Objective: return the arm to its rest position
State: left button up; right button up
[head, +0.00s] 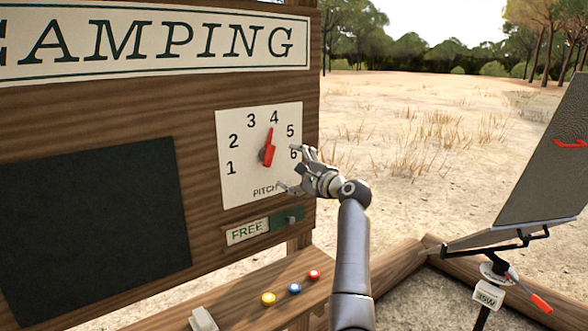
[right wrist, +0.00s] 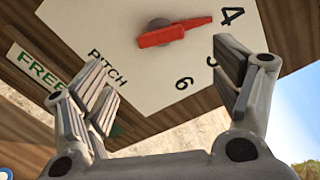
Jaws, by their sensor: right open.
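My right gripper (head: 296,168) is open and empty in front of the lower right part of the white pitch dial plate (head: 236,128). The right wrist view shows its two fingers spread wide (right wrist: 165,95), with nothing between the pads. The red pointer (head: 268,147) on the dial points up at about the 4. It also shows in the right wrist view (right wrist: 172,33), apart from the fingers. My right arm reaches up from the bottom of the head view. My left gripper is not in view.
Below the dial are a FREE sign (head: 247,231) and a green slider plate (head: 288,219). A wooden ledge (head: 245,285) holds red, blue and yellow buttons. At right a tilted grey panel (head: 545,165) stands on a post with a red lever (head: 530,296). Open ground lies behind.

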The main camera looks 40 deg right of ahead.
jog(key=shift+s, duration=0.1)
dwell(0.5)
